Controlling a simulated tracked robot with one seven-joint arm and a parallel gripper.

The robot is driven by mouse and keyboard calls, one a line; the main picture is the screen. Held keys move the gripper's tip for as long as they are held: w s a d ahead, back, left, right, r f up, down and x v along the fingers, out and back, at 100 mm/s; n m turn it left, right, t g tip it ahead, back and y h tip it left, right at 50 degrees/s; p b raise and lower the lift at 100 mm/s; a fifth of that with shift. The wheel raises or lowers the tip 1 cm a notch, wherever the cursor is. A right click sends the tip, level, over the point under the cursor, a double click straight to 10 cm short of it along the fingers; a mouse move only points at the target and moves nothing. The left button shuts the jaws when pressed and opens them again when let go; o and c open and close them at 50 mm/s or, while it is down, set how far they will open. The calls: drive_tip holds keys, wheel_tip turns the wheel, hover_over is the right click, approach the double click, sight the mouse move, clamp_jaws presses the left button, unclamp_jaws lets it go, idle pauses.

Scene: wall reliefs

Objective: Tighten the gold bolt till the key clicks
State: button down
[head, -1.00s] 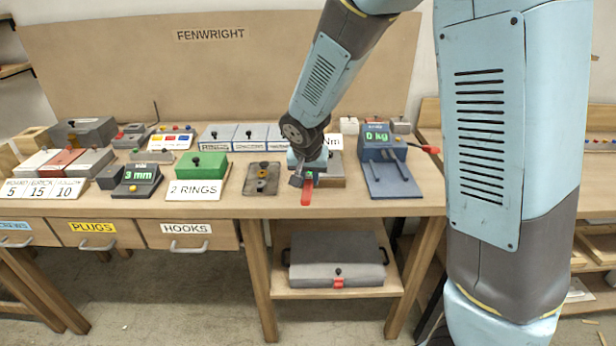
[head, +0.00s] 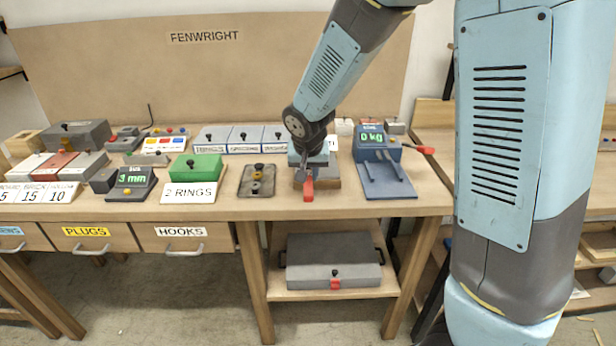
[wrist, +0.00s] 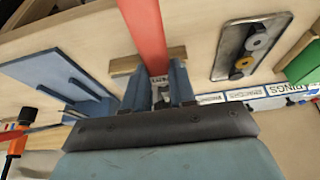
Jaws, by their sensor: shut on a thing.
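A red-handled key (head: 308,189) is at my gripper (head: 308,168), over a small wooden block (head: 327,180) on the bench. In the wrist view the red bar (wrist: 144,30) runs up and away from between the fingers of my gripper (wrist: 160,88), which is shut on it. The key's working end is hidden behind the fingers. A grey plate (head: 246,188) lies just left of the gripper. It bears a gold round piece (head: 257,177) between darker and grey ones; the gold piece (wrist: 243,63) also shows in the wrist view. It stands apart from the key. I cannot tell whether it is a bolt.
A blue scale (head: 388,183) reading 0 kg stands to the right, with a red-tipped part beside it. A green box (head: 194,167) labelled 2 RINGS and a 3 mm gauge (head: 131,182) stand left. White labelled boxes (head: 245,138) line the back.

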drive_tip(key=shift+r, duration=1.7)
